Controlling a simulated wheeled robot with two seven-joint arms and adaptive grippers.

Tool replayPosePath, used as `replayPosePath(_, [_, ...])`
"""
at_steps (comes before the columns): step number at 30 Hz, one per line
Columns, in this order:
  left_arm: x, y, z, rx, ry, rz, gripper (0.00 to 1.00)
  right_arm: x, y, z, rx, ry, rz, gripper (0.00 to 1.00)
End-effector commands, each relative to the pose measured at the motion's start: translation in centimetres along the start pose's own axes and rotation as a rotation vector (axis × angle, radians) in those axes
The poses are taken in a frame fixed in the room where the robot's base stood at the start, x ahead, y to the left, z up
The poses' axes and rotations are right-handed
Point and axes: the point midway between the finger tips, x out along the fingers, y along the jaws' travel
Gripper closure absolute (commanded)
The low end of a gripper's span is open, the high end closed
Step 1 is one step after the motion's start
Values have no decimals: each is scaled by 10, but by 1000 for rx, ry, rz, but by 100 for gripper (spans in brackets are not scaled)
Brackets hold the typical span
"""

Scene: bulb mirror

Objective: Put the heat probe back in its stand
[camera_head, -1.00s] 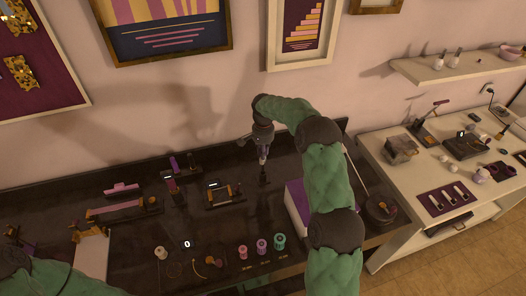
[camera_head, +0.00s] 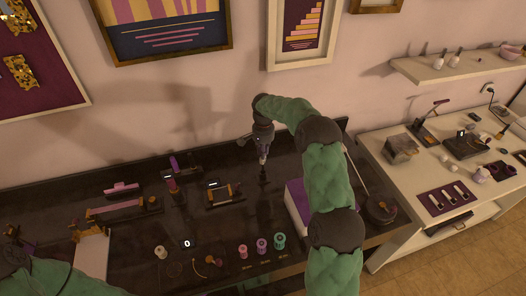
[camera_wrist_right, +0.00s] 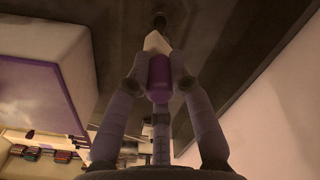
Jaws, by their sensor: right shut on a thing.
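My right gripper (camera_head: 263,150) is shut on the heat probe, above the back of the dark bench. In the right wrist view the probe (camera_wrist_right: 158,78) has a purple body and a pale, narrowing tip. It sits between the fingers (camera_wrist_right: 158,88). A small dark round thing (camera_wrist_right: 158,20) lies beyond the tip; I cannot tell whether it is the stand or whether the tip touches it. In the head view the area below the tip is too dark to make out a stand. My left arm shows at the bottom left, but its gripper is not clearly visible.
A white and purple box (camera_head: 297,203) stands right of the probe, beside my right arm. Several spools (camera_head: 262,246) stand at the front. A small fixture (camera_head: 222,196) with a display stands to the left. A pale side table (camera_head: 405,190) is at the right.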

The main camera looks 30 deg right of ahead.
Motion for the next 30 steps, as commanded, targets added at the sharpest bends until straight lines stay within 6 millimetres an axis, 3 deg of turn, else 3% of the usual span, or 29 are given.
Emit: replayPosePath(30, [17, -6, -1, 0, 0, 0, 100, 34, 0, 0, 0, 0, 1, 100])
